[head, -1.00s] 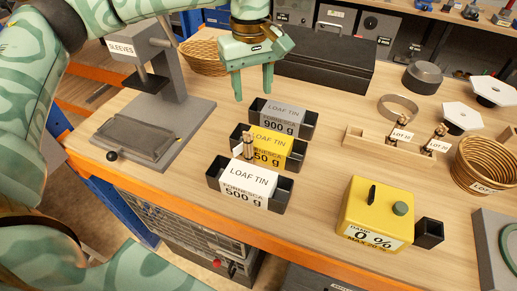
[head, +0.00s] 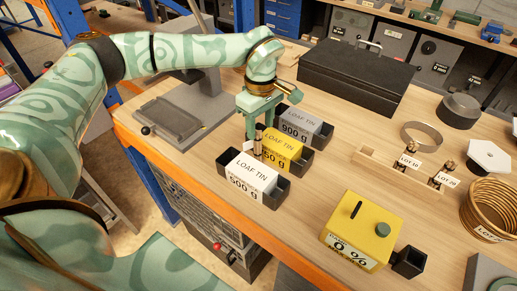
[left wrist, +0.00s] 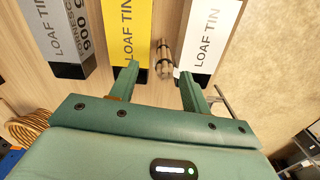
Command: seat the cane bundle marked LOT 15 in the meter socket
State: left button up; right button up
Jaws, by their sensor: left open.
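A small brown cane bundle (head: 258,141) stands among the loaf tins, between the yellow and white ones; its tag is too small to read. It also shows in the left wrist view (left wrist: 163,58). My left gripper (head: 261,125) is open just above it, fingers pointing down. In the left wrist view the bundle lies between and beyond the fingertips (left wrist: 160,72), apart from both. The yellow damp meter (head: 357,231), showing 0 %, stands at the table's front right. Its black square socket (head: 408,263) is on its right side and looks empty. My right gripper is out of view.
White (head: 247,181), yellow (head: 281,149) and grey (head: 306,123) loaf tins crowd the bundle. Two tagged bundles, one reading LOT 20 (head: 444,180), stand in a wooden rack (head: 366,151). A wicker basket (head: 488,208) is at right. The table between tins and meter is clear.

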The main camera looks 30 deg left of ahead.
aim_at(258, 141)
pick_arm(q)
jog(key=f, duration=0.6)
jog(key=shift+s+a, duration=0.2)
jog(key=shift+s, duration=0.1)
jog(key=shift+r, duration=0.1)
grip_shut()
